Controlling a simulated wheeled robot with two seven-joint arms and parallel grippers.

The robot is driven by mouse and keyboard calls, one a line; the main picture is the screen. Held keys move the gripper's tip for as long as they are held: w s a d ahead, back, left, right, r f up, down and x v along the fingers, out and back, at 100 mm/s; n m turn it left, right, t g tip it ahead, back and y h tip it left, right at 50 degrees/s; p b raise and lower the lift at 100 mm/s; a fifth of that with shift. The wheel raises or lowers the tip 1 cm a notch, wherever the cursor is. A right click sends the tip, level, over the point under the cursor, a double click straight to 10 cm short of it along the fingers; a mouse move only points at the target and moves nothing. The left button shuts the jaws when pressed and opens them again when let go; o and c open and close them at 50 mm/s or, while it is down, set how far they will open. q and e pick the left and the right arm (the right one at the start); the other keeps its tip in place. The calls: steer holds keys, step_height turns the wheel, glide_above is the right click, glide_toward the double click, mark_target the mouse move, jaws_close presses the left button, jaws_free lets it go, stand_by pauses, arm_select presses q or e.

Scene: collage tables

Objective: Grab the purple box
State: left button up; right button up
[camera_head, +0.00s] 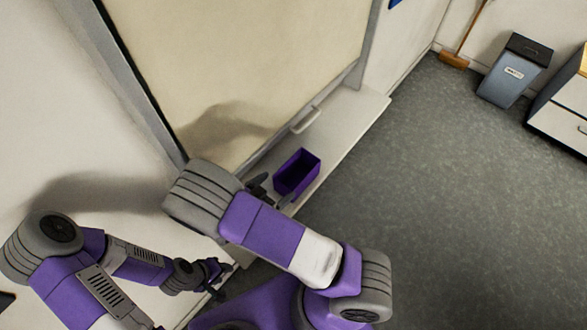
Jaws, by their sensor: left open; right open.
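The purple box (308,164) is open at the top and stands on a narrow white ledge below a large beige panel. My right gripper (271,192) is beside the box on its left, with its dark fingers partly hidden behind my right arm. It looks open, and I cannot tell whether it touches the box. My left gripper (217,273) is lower left, open and empty, apart from the box and near the ledge's lower part.
The white ledge (352,125) runs diagonally under the beige panel (250,60). A grey bin (510,75), a broom head (454,60) and a white drawer cabinet (562,118) stand at the upper right. The grey floor (450,200) on the right is clear.

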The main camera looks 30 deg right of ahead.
glide_above(293, 185)
step_height(293, 185, down, 4)
steer(key=shift+r, duration=0.15)
steer(key=shift+c, duration=0.3)
steer(key=c, duration=0.6)
steer(key=shift+r, duration=0.1)
steer(key=shift+c, duration=0.2)
